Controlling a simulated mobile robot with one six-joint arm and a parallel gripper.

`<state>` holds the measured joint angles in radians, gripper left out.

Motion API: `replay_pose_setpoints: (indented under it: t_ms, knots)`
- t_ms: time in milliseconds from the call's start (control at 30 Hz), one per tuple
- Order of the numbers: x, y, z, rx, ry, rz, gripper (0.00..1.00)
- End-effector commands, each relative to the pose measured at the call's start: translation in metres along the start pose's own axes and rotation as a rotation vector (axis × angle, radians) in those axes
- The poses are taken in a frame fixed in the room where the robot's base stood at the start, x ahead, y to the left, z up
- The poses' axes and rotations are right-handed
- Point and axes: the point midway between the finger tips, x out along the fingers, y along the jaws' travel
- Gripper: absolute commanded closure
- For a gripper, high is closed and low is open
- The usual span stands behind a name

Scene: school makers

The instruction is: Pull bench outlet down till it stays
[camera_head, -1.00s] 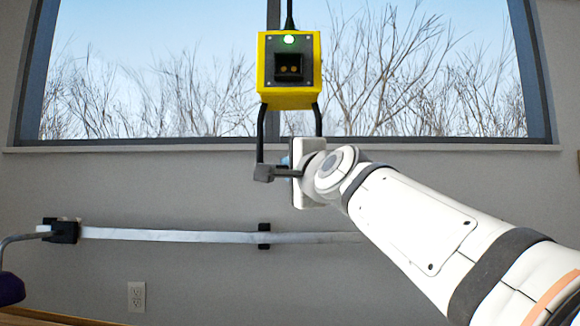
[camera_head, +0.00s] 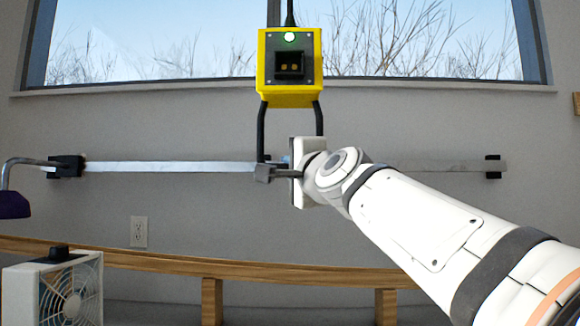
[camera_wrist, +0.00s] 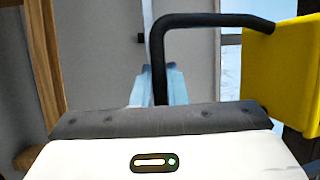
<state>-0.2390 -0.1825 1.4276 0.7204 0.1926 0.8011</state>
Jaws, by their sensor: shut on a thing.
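The bench outlet (camera_head: 290,95) is a yellow box with a dark socket face and a lit green light, hanging upright from a black cord (camera_head: 289,14). Its black U-shaped handle (camera_head: 262,130) hangs below it. My gripper (camera_head: 283,168) is shut on the lower part of this handle, directly under the box. In the wrist view the handle (camera_wrist: 215,20) runs down to the pale blue fingers (camera_wrist: 158,85), and the yellow box (camera_wrist: 285,75) is at the right. The wrist hides part of the grip.
A metal rail (camera_head: 170,167) runs along the wall behind my gripper. A window (camera_head: 150,40) is behind the outlet. A wooden edge (camera_head: 150,255) crosses below, with a white fan (camera_head: 55,290) at lower left and a lamp (camera_head: 14,204) at far left.

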Motion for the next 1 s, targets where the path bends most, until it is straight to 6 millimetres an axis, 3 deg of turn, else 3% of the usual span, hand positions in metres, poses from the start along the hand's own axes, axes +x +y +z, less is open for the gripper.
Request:
replay_pose_setpoints:
  t_ms: [33, 200, 700, 733, 1000]
  knots:
    - [-0.002, 0.013, 0.001, 0.000, -0.001, 0.003, 1.00]
    - [-0.004, 0.024, 0.002, 0.000, 0.000, 0.003, 1.00]
    - [-0.004, 0.026, 0.002, 0.000, 0.001, 0.002, 1.00]
    - [-0.004, 0.026, 0.001, 0.000, 0.001, 0.002, 0.86]
    - [-0.004, 0.025, 0.001, 0.000, 0.001, 0.001, 0.66]
